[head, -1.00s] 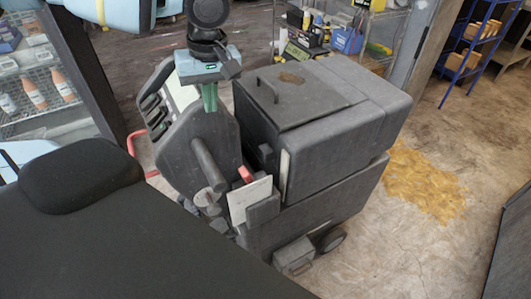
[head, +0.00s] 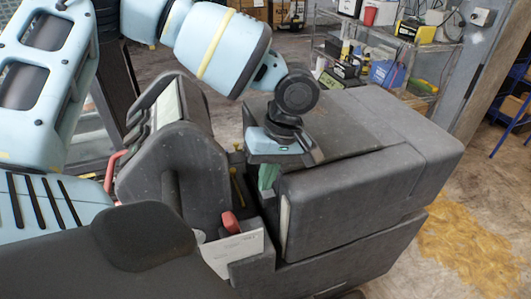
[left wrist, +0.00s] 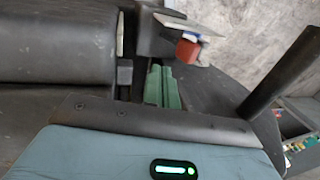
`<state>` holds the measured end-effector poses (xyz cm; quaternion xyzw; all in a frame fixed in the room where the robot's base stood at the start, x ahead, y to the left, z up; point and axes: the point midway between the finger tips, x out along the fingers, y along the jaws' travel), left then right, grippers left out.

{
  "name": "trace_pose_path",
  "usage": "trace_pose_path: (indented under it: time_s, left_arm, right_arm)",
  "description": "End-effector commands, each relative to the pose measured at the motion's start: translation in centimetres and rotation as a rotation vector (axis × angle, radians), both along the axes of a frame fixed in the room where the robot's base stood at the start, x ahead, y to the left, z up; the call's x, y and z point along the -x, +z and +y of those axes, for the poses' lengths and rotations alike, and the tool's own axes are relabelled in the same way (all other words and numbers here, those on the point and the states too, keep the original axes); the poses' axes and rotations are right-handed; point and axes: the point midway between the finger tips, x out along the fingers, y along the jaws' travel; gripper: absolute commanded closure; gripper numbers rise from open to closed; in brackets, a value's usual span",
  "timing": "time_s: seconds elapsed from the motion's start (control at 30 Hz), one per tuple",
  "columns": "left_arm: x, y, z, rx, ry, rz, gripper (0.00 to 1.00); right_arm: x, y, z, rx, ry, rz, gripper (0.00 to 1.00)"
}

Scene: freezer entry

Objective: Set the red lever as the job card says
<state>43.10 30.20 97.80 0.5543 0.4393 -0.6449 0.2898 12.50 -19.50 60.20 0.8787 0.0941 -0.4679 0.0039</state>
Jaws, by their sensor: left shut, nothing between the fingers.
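The red lever (head: 230,222) shows as a short red end low between the dark slanted console and the grey box of the machine. It also shows in the left wrist view (left wrist: 188,48), at upper right of the fingers. A pale card (head: 235,250) stands just in front of it; its writing is too small to read. The card shows edge-on in the left wrist view (left wrist: 190,22). My left gripper (head: 267,178) points down beside the grey box, above and right of the lever, apart from it. Its green fingers (left wrist: 162,88) are shut and empty. My right gripper is out of view.
The dark console (head: 175,150) stands left of the gap and the grey box (head: 350,200) right of it. A red bar (head: 113,170) sticks out on the console's far left. A shelf with goods (head: 385,60) stands behind. Yellow debris (head: 470,245) lies on the floor at right.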

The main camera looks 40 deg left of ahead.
Motion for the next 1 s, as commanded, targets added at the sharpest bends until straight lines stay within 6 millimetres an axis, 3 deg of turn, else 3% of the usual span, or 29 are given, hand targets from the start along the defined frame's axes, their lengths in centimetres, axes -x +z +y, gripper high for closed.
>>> trace_pose_path:
  time_s: [0.33, 0.63, 1.0]
  left_arm:
    - [1.5, -6.4, 0.8, 0.0, 0.0, 0.005, 1.0]
    - [4.4, -7.2, 2.3, 0.0, 0.001, -0.001, 1.0]
    - [4.8, -7.5, 2.5, 0.0, 0.0, 0.0, 1.0]
  right_arm:
    - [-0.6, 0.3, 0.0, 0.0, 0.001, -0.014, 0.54]
    - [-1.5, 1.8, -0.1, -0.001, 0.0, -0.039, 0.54]
    - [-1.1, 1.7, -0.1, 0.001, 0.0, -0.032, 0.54]
